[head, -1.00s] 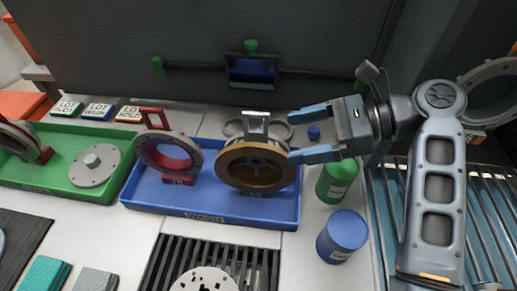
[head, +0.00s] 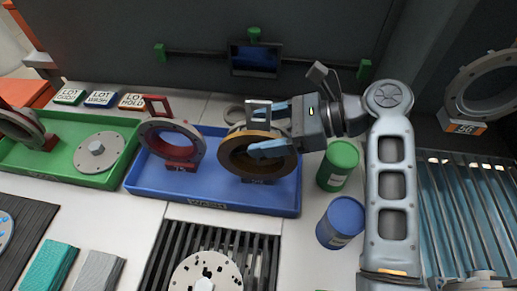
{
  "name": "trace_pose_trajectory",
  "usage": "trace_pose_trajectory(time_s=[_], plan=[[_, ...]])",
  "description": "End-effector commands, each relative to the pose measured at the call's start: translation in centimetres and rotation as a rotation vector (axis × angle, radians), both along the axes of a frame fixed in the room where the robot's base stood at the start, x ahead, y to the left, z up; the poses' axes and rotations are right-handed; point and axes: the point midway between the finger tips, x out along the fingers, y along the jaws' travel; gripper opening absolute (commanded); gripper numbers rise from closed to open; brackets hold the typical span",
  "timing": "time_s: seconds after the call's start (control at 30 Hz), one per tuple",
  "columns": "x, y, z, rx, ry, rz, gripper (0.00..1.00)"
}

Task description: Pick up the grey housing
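A large grey ring-shaped housing (head: 485,88) with an orange-edged label stands at the far right, beyond my arm. In the blue tray (head: 215,204), a bronze-brown ring housing (head: 238,172) with a light grey top handle (head: 258,107) stands upright at the right end. My gripper (head: 262,130) is at this bronze housing, its fingers spread apart. One finger is by the grey handle and the other crosses the ring's front opening. I cannot tell whether either finger touches it. A flat grey ring (head: 233,113) lies partly hidden behind it.
A red ring housing (head: 171,143) shares the blue tray. A green tray (head: 75,124) with a grey disc (head: 99,151) is left. A green canister (head: 338,166) and a blue canister (head: 341,222) stand close right of the blue tray. A slatted grate (head: 230,240) lies in front.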

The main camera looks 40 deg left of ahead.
Motion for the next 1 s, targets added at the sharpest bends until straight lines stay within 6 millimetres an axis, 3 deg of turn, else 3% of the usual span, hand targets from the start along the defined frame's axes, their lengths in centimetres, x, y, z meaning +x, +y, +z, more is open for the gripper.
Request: trace_pose_trajectory(time_s=[0.07, 0.8, 1.0], plan=[[0.02, -0.01, 0.02, 0.000, 0.000, 0.000, 0.70], [0.04, -0.03, 0.04, 0.000, 0.000, -0.001, 0.00], [0.05, -0.04, 0.05, 0.000, 0.000, -0.001, 0.00]])
